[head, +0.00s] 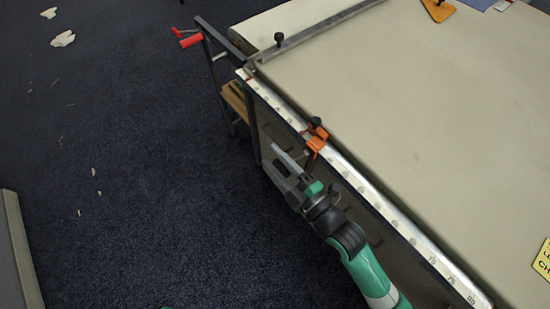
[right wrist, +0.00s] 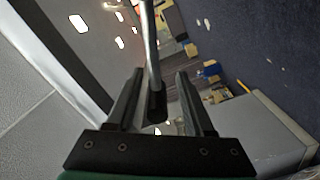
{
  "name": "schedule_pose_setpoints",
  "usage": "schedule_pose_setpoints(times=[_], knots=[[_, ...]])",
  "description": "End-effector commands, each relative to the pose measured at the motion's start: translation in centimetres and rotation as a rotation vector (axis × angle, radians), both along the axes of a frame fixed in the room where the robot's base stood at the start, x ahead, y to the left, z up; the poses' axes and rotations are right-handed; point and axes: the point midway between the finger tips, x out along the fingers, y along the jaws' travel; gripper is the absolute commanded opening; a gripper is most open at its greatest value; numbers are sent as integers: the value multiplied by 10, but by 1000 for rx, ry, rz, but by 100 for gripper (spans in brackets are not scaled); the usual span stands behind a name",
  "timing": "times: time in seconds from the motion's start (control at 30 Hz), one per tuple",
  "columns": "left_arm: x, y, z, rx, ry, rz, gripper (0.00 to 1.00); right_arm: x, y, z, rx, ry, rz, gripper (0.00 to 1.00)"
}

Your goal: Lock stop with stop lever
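The orange stop (head: 315,143) with a black knob sits on the ruler rail (head: 352,178) along the table's edge. A dark lever hangs below the stop, partly hard to make out. My right gripper (head: 270,157) is beside the table's edge, left of and lower than the stop. In the right wrist view its two fingers (right wrist: 160,72) are apart. A grey rod with a black end (right wrist: 157,105), which looks like a lever, shows in the gap between them, with space on both sides. I cannot tell its depth. My left gripper is not in view.
The cloth table (head: 420,100) fills the right side. A metal bar (head: 320,27) with a black knob (head: 279,38) crosses its far end. Red handles (head: 190,40) stick out at the table's corner. Dark carpet (head: 140,170) on the left is mostly free, with paper scraps.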

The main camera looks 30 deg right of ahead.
Motion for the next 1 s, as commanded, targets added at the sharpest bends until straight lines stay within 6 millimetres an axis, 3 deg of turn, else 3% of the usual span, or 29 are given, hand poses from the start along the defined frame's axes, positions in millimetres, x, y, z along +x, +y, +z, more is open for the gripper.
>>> schedule_pose_setpoints(times=[0.47,0.73,1.0], knots=[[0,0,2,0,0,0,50,-6,-1,1,1,0,0,52],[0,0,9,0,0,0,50,-62,-10,1,1,4,-2,52],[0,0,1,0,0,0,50,-109,-17,-2,1,2,0,52]])
